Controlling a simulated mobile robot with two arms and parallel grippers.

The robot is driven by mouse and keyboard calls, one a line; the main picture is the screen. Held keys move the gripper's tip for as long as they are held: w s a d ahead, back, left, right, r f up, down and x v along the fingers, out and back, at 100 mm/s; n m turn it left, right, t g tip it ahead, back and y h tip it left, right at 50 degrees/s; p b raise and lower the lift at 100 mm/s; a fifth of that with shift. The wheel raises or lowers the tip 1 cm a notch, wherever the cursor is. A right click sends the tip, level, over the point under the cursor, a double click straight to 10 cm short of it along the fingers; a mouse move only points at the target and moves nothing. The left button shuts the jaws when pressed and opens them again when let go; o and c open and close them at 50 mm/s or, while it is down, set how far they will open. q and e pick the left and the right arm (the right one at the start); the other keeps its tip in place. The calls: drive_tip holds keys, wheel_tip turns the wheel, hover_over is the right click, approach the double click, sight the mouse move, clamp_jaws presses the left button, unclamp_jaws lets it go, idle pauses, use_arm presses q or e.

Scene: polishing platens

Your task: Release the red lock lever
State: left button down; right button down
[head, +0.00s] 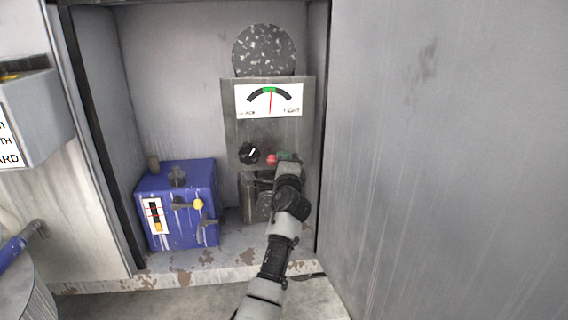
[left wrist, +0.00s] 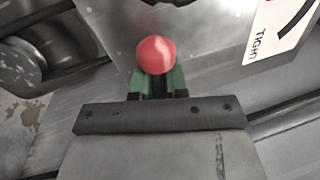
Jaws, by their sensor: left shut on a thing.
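The red lock lever's round knob (head: 272,160) sits on the front of the grey tensioner housing (head: 300,130), right of a black dial. My left gripper (head: 285,157) reaches it from the lower right. In the left wrist view, the green fingers of my left gripper (left wrist: 158,83) are shut on the lever just at its red ball knob (left wrist: 155,54). The lever's shaft is hidden between the fingers. My right gripper is not in view.
A gauge (head: 268,100) above the lever has its needle near the middle, in the green. A black knob (head: 249,153) is left of the lever. A blue box (head: 180,215) stands at the lower left. Recess walls and a large grey panel (head: 440,160) bound the space.

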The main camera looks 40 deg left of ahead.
use_arm(q)
drive_tip(key=shift+s+a, duration=0.2)
drive_tip(key=shift+a, duration=0.1)
drive_tip(key=c, duration=1.4)
unclamp_jaws()
drive_tip(key=o, duration=0.4)
drive_tip(key=shift+s+a, duration=0.1)
drive_tip(key=shift+s, duration=0.1)
drive_tip(key=shift+c, duration=0.2)
drive_tip(key=shift+w, duration=0.1)
drive_tip(key=shift+d, duration=0.2)
drive_tip(key=shift+d+p, duration=0.25)
drive_tip(key=shift+p, duration=0.05)
drive_tip(key=p+v, duration=0.3)
drive_tip(key=v, duration=0.7)
drive_tip(key=shift+s+p, duration=0.2)
drive_tip(key=shift+p, duration=0.1)
